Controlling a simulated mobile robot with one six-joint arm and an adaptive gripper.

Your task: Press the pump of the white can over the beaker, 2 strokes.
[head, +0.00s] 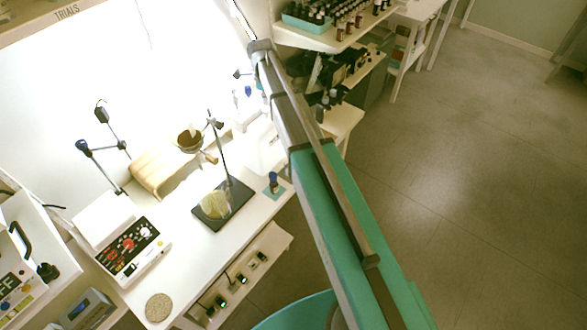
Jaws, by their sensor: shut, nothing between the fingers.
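A pale, white can-like container (262,150) stands at the back right of the bench, partly hidden by my arm. Its pump cannot be made out. A glass vessel with pale yellowish contents (214,205), perhaps the beaker, stands on the dark base of a stand, left of and in front of that container. My arm crosses the view from the lower right to an elbow at the top middle. My gripper cannot be made out; the far end of the arm is hidden behind its own links.
A small dark bottle (273,181) stands on a teal mat near the bench edge. A control box (136,250) and a round cork mat (159,307) are at the front left. Shelves with bottles (318,38) stand behind my arm. Open floor lies right.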

